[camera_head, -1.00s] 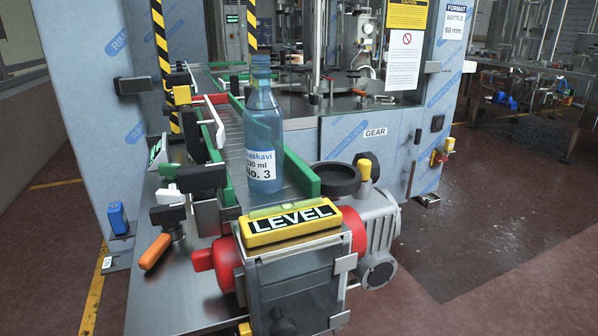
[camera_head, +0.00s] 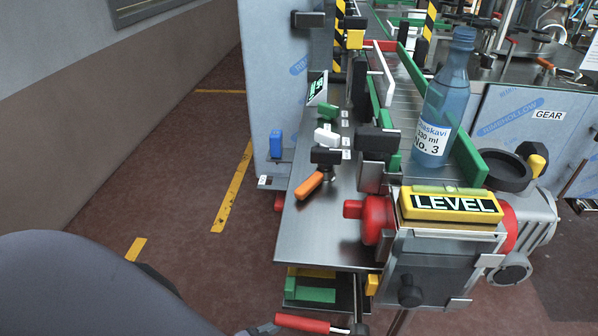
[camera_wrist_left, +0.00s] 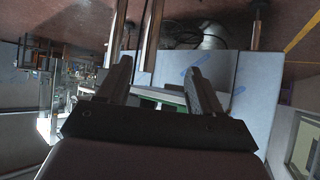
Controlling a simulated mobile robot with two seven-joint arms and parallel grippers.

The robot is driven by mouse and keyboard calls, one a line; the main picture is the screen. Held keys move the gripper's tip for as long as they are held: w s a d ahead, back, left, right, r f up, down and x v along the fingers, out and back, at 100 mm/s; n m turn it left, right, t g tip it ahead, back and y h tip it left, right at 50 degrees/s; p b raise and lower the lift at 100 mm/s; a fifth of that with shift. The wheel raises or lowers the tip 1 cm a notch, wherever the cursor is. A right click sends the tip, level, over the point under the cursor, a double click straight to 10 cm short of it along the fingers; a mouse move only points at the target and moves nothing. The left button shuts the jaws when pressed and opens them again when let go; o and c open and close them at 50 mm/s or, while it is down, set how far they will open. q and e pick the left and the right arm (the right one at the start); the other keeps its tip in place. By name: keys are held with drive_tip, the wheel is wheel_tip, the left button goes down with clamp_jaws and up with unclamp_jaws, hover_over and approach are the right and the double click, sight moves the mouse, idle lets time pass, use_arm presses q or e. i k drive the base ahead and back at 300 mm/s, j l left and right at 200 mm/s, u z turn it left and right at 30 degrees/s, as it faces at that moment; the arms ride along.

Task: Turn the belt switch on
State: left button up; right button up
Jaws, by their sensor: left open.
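A blue box-like part (camera_head: 276,143) sits on the cabinet's left side. I cannot tell which of these is the belt switch. In the left wrist view my left gripper (camera_wrist_left: 158,80) is open, its two fingers apart with nothing held. A rounded grey part of my arm shows at the lower left of the head view. My right gripper is out of view.
A blue bottle (camera_head: 443,100) labelled No. 3 stands upright on the belt. A red handle (camera_head: 302,323) shows below. Floor is clear at left.

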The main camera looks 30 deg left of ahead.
sight(279, 203)
drive_tip(key=j+u, duration=0.4)
drive_tip(key=j, duration=0.95)
